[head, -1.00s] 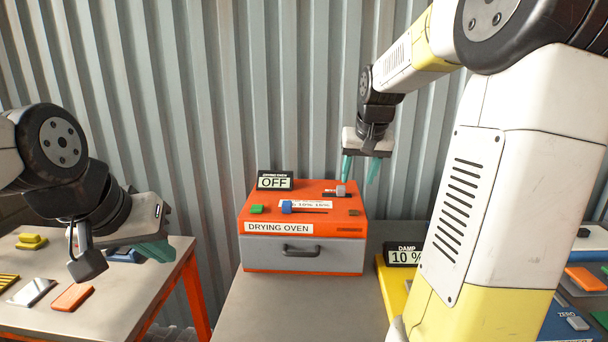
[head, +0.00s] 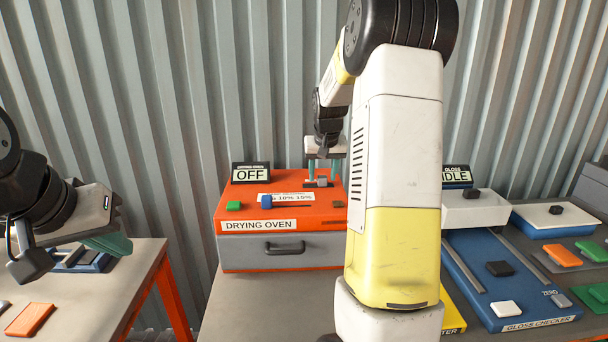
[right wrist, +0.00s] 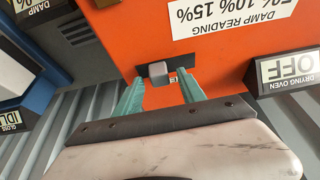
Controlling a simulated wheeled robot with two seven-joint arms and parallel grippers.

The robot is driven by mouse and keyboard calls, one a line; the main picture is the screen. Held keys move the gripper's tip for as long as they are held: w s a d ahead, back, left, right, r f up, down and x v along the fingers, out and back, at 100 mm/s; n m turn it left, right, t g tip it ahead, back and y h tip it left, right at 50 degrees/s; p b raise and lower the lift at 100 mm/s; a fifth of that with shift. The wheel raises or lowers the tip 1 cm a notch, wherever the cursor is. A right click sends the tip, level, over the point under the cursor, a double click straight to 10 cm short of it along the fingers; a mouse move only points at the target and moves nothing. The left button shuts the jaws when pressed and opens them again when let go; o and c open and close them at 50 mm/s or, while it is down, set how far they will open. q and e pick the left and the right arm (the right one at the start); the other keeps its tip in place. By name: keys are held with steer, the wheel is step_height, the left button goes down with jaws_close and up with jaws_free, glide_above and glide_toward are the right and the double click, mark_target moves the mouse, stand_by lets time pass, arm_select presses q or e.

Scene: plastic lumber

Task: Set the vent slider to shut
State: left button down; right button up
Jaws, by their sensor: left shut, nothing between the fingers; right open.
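The orange drying oven (head: 240,204) stands on the bench, with a display (head: 251,175) reading OFF. A small grey slider knob (head: 322,182) sits in a dark slot on its top, at the back right; I take it for the vent slider. It also shows in the right wrist view as a grey block (right wrist: 158,70). My right gripper (head: 325,170) is open, its teal fingers pointing down at the knob. In the right wrist view the fingertips (right wrist: 160,82) lie on either side of the knob; contact cannot be told. My left gripper (head: 108,245) is shut and empty over the left table.
A green button (head: 234,205) and a blue slider knob (head: 267,201) are on the oven's top. My right arm hides the oven's right side. The blue gloss checker (head: 470,250) and white trays stand at the right. An orange block (head: 30,318) lies on the left table.

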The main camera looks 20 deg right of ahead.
steer(key=shift+w+f, duration=0.1)
steer(key=shift+f, duration=0.2)
jaws_close()
stand_by(1.3)
